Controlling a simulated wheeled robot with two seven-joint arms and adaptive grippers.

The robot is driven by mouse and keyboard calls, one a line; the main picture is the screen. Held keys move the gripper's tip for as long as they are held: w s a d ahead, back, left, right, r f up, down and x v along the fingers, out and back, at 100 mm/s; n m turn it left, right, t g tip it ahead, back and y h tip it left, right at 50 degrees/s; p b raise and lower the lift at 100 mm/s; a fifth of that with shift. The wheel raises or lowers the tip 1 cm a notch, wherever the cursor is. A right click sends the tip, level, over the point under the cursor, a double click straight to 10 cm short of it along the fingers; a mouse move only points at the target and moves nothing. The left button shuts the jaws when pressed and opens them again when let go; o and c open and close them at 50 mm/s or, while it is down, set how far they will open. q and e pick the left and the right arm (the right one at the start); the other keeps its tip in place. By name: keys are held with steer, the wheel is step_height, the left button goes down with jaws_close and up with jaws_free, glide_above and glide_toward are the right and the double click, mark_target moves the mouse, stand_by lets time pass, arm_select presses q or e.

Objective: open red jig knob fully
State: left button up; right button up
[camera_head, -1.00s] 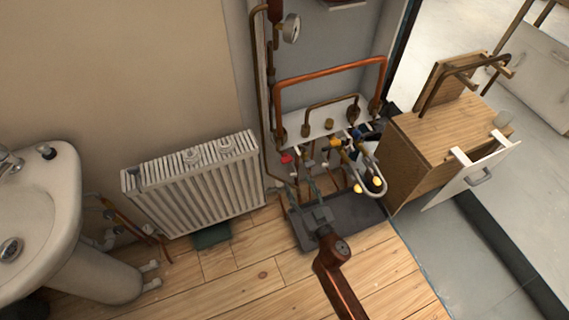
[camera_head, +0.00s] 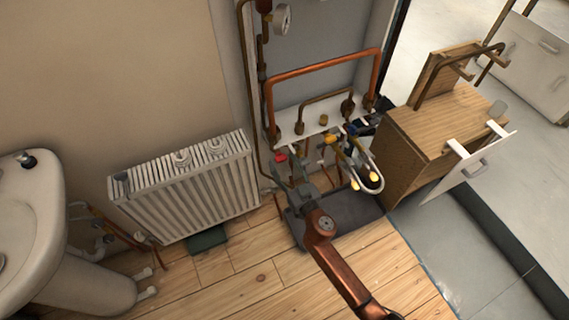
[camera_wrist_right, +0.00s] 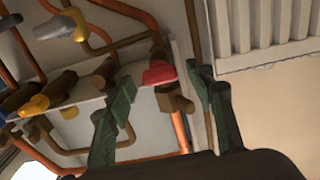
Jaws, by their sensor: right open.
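The red jig knob (camera_head: 281,158) sits at the left end of the white pipe board, under the copper pipes. In the right wrist view the red knob (camera_wrist_right: 159,73) tops a brass valve body (camera_wrist_right: 174,100). My right gripper (camera_head: 291,176) is just in front of the knob and below it in the head view. Its green fingers are open in the right wrist view (camera_wrist_right: 161,82), one on each side of the knob, with gaps showing and no visible contact. My left gripper is not in view.
Yellow and blue valve handles with a white looped hose (camera_head: 371,178) are right of the knob. A white radiator (camera_head: 190,190) stands to the left. A wooden cabinet (camera_head: 425,130) stands to the right. A dark mat (camera_head: 345,213) lies on the floor below.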

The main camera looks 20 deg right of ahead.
steer(key=shift+c, duration=0.3)
steer(key=c, duration=1.1)
